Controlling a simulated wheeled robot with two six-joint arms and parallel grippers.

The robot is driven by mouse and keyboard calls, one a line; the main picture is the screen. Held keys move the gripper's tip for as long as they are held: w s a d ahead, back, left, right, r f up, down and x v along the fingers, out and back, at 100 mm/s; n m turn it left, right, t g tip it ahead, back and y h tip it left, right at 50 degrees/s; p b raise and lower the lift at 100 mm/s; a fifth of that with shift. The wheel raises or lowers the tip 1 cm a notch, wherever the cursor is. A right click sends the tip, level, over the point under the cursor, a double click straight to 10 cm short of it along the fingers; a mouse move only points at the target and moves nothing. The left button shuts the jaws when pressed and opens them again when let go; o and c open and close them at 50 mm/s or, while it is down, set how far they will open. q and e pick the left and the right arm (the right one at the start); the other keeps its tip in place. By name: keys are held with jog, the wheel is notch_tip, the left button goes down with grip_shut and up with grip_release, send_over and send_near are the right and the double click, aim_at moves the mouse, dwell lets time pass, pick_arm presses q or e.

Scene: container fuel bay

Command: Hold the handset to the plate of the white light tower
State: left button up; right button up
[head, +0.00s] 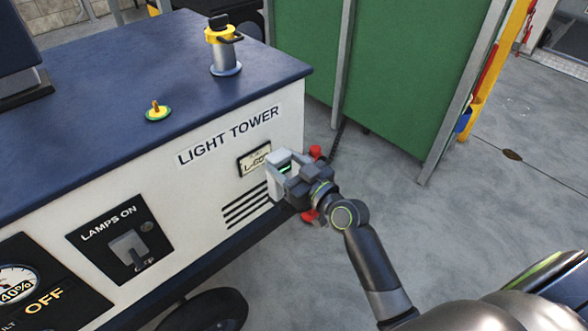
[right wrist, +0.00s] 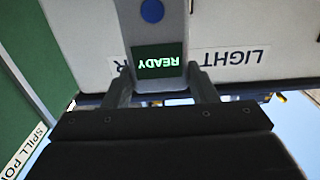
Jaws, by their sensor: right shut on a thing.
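The white light tower (head: 208,185) has a blue top and the words LIGHT TOWER on its side. Its small plate (head: 253,161), with a dark frame and partly readable lettering, is on that side below the words. My right gripper (head: 291,170) is shut on the grey handset (head: 277,157), just right of the plate. The handset seems to overlap the plate's right edge; whether they touch I cannot tell. In the right wrist view the handset (right wrist: 157,92) sits between the fingers, its green screen reading READY upside down. The plate is not visible there. My left gripper is not in view.
A lamp switch (head: 128,248) and a gauge panel marked OFF (head: 45,297) are on the tower's side. A yellow-capped filler (head: 223,50) stands on its top. Red parts (head: 315,152) show behind my gripper.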

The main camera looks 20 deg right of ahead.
aim_at(272, 154)
jog(key=shift+x, duration=1.8)
jog(key=shift+w+a+b, duration=0.3)
jog(key=shift+w, duration=0.35)
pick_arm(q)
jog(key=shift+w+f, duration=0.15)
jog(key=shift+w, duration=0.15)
pick_arm(e)
jog(key=shift+w+a, duration=0.15)
jog(key=shift+w, duration=0.4)
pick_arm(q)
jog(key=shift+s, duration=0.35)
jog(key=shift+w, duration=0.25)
